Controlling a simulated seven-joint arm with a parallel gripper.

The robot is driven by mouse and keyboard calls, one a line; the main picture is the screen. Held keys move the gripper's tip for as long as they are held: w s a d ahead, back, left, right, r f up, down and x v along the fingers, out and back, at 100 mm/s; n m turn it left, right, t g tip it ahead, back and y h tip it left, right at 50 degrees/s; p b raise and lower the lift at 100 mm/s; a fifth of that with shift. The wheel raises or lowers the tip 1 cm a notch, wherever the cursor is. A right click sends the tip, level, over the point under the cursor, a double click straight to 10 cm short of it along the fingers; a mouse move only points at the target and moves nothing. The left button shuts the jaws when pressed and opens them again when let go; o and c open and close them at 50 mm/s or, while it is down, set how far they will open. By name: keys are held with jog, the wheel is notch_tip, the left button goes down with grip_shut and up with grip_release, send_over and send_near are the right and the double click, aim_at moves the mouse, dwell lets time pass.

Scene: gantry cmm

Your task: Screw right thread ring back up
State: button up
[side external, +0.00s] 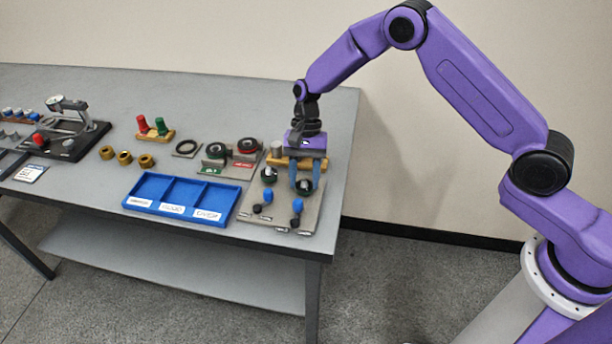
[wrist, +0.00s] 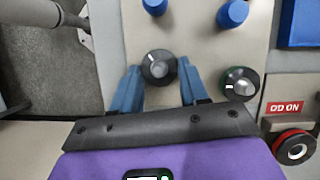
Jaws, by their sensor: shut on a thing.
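The right thread ring (side external: 304,187) is a dark, round knurled ring on the grey plate at the table's right end. In the wrist view the ring (wrist: 160,67) shows a grey centre with a white mark. My gripper (side external: 306,184) points down with its blue fingers on either side of this ring. It is shut on the ring, and the fingers (wrist: 160,72) flank it in the wrist view. The left thread ring (side external: 268,174) stands beside it, free of the fingers, and it also shows in the wrist view (wrist: 239,84). The threads are hidden.
Two blue-topped plugs (side external: 297,205) stand in front of the rings. A blue three-part tray (side external: 180,197) lies to the left. Behind it are red and green ring gauges on a stand with a red sign (wrist: 285,107). The table's right edge is close.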

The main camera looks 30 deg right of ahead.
jog(key=n, duration=0.2)
jog(key=n+h, duration=0.2)
jog(key=n, duration=0.1)
jog(key=shift+w+a+f+n+g, duration=0.1)
jog(key=shift+a+f+n+g, duration=0.1)
jog(key=shift+a+n+g, duration=0.15)
jog(key=n+h, duration=0.1)
jog(key=n, duration=0.1)
jog(key=n+h, duration=0.1)
jog(key=n, duration=0.2)
jog(key=shift+a+n, duration=0.2)
jog(key=shift+n, duration=0.05)
jog(key=o, duration=1.1)
jog(key=shift+r, duration=0.1)
jog(key=shift+v, duration=5.95)
jog(key=shift+a, duration=0.2)
